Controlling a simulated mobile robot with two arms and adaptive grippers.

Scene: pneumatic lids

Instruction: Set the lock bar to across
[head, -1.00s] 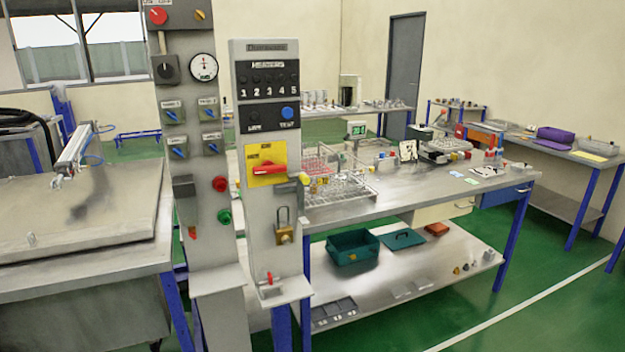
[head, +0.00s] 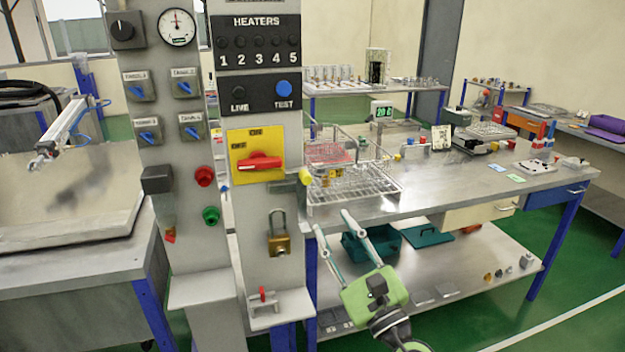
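The lock bar (head: 287,186) appears to be the short grey bar with a yellow knob (head: 305,177) at the right edge of the grey control post. It sits beside the yellow switch plate with its red rotary handle (head: 260,163), which lies about level. A brass padlock (head: 279,245) hangs on the post below the bar.
A heater panel (head: 256,95) is above the switch. A small red lever (head: 262,295) is on the ledge below. A wire rack (head: 350,185) stands on the workbench behind the post. A second post with gauge (head: 177,27) and knobs stands to the left.

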